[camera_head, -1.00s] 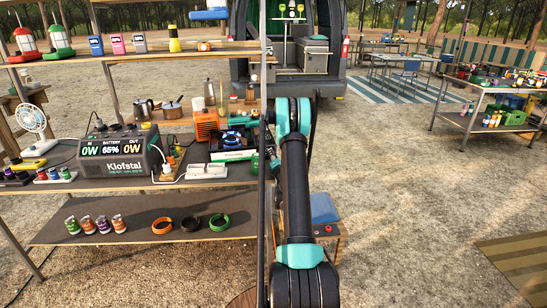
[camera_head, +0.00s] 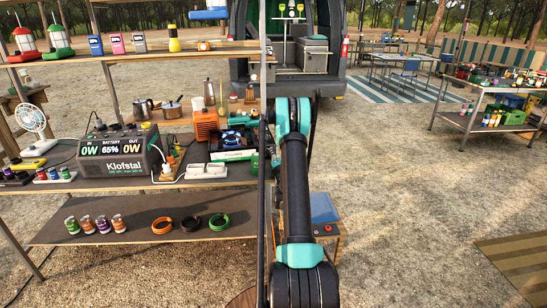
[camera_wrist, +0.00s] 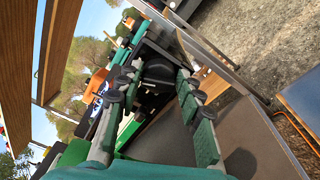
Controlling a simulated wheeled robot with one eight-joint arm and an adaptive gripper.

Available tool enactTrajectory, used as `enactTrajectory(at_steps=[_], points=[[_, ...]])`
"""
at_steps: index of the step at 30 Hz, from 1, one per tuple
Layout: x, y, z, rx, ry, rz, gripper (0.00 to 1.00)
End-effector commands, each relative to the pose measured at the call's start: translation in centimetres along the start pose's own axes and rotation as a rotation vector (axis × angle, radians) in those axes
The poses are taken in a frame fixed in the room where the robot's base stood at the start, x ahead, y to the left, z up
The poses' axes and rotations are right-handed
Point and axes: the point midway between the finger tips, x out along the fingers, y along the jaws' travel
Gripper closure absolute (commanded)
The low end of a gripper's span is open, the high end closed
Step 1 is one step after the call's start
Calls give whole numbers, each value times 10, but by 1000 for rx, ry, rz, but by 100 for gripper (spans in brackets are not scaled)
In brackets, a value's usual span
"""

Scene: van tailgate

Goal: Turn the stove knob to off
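The camp stove (camera_head: 232,156) stands on the middle shelf in the head view, a dark body with a white and green front. Blue flame (camera_head: 234,139) shows on its top. My gripper (camera_wrist: 158,76) reaches in from the right, close to the stove's right side. In the wrist view its two grey-and-green fingers are apart. A dark rounded shape (camera_wrist: 158,71) shows between the fingertips and may be the knob; I cannot tell if they touch it. The stove's green edge (camera_wrist: 128,127) lies beside the left finger. In the head view I cannot make out the knob.
A power station (camera_head: 120,150) and a white power strip (camera_head: 205,170) stand left of the stove. An orange box (camera_head: 206,124) is behind it. A dark rack post (camera_head: 262,200) rises beside my arm.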

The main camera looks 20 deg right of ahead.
Motion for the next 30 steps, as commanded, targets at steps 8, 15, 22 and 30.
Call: enactTrajectory(at_steps=[8,15,22,30], points=[[0,0,0,0,1,0,46],[0,5,2,0,1,0,46],[0,34,13,0,1,0,46],[0,74,30,0,1,1,46]])
